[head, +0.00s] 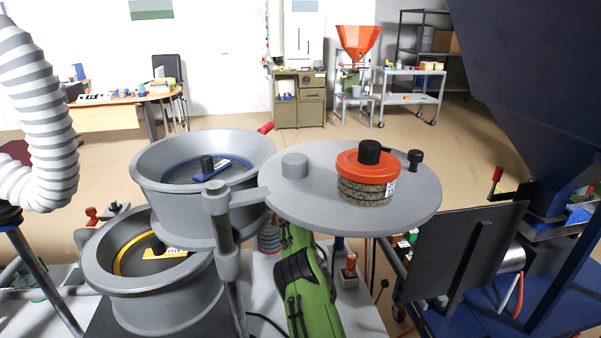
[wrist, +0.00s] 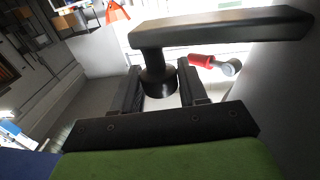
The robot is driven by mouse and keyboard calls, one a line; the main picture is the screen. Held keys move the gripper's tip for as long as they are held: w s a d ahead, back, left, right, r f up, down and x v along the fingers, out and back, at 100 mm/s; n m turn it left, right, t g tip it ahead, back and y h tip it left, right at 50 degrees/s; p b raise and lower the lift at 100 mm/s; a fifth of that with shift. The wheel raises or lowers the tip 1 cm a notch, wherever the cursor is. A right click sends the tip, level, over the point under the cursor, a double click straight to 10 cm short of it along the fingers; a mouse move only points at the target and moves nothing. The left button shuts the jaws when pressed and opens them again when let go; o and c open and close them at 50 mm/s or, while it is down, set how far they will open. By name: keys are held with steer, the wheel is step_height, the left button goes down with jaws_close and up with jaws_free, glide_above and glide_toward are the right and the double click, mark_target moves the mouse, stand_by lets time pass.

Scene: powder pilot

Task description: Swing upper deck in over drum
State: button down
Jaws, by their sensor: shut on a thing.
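The upper deck (head: 150,185), a grey round pan with a blue-ringed mesh, sits higher than the grey drum (head: 150,300) and is offset to its back right, overlapping only part of it in the head view. The drum's top shows a yellow-ringed mesh. A grey post (head: 225,250) stands beside both, with an arm to a round grey lid plate (head: 300,210) on the right. My gripper (wrist: 160,78) is shut on a black handle (wrist: 158,80) with a flat bar on top in the wrist view. In the head view the gripper is hidden behind the lid plate.
A red-lidded jar (head: 367,175) stands on the lid plate. A red-handled lever (wrist: 205,61) is close right of my fingers. A dark panel (head: 455,255) and blue hopper (head: 540,90) crowd the right; a ribbed white hose (head: 35,120) hangs left.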

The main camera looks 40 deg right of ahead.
steer(key=shift+w+a, duration=0.2)
steer(key=shift+w, duration=0.1)
steer(key=c, duration=0.7)
jaws_free()
steer(key=v, duration=1.5)
steer(key=shift+s+a+b, duration=0.1)
steer(key=shift+s+b, duration=0.25)
